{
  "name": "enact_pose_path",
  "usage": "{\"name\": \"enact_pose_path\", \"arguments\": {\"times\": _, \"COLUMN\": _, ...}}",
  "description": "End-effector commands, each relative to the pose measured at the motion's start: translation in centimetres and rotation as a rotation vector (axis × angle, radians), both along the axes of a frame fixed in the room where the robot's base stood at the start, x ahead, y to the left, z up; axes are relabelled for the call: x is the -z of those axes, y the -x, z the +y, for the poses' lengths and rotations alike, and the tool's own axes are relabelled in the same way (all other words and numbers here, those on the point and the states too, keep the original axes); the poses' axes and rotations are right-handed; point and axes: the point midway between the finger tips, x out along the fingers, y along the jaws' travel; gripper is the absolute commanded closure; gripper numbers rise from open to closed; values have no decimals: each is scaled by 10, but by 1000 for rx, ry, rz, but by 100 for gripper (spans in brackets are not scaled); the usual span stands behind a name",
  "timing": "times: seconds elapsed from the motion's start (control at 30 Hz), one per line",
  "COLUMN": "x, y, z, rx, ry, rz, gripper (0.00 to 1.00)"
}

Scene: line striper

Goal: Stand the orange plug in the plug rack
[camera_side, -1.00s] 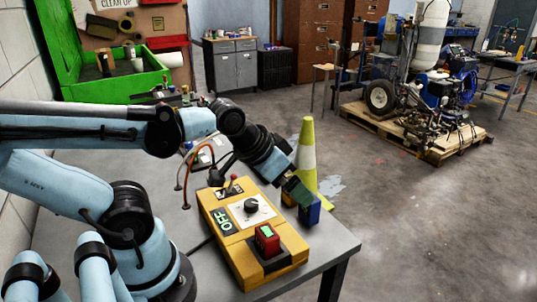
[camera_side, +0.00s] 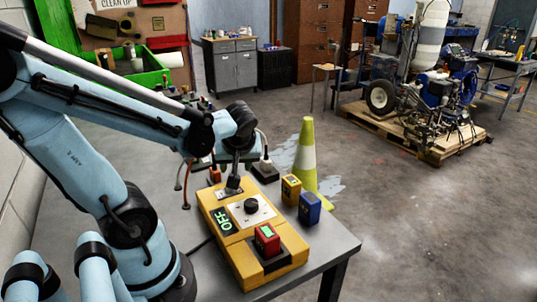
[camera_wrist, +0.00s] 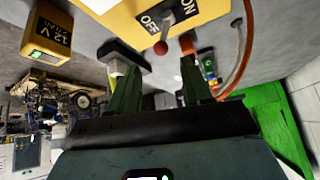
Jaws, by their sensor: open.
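My gripper (camera_side: 237,166) is open above the back end of the yellow switch box (camera_side: 252,232). In the wrist view its green fingers (camera_wrist: 160,64) are apart, and the red-tipped lever (camera_wrist: 160,47) shows between them. A small orange-red piece, seemingly the orange plug (camera_side: 215,174), is behind the box, left of my gripper; it shows partly behind the right finger in the wrist view (camera_wrist: 187,44). A dark block with a pale top (camera_side: 265,170) stands to the right and may be the plug rack; I cannot tell surely. The left finger partly hides it in the wrist view.
A yellow block (camera_side: 291,189) and a blue block (camera_side: 309,208) stand right of the box, near the table's right edge. Thin leads (camera_side: 181,180) show left of the gripper. A cone (camera_side: 306,160) stands beyond the table. The green bin (camera_side: 150,72) is behind.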

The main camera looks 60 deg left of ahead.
Motion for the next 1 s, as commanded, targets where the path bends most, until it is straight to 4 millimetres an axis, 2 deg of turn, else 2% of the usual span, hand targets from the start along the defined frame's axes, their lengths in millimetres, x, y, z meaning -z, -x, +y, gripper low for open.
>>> {"name": "enact_pose_path", "arguments": {"times": 0.1, "x": 0, "y": 12, "z": 21, "rx": -194, "ry": -53, "rz": -32, "gripper": 51}}
{"name": "enact_pose_path", "arguments": {"times": 0.23, "x": -1, "y": 20, "z": 31, "rx": -299, "ry": -87, "rz": -56, "gripper": 51}}
{"name": "enact_pose_path", "arguments": {"times": 0.47, "x": 7, "y": 21, "z": 39, "rx": -322, "ry": -92, "rz": -63, "gripper": 51}}
{"name": "enact_pose_path", "arguments": {"times": 1.0, "x": 51, "y": 21, "z": 76, "rx": -319, "ry": -91, "rz": -63, "gripper": 51}}
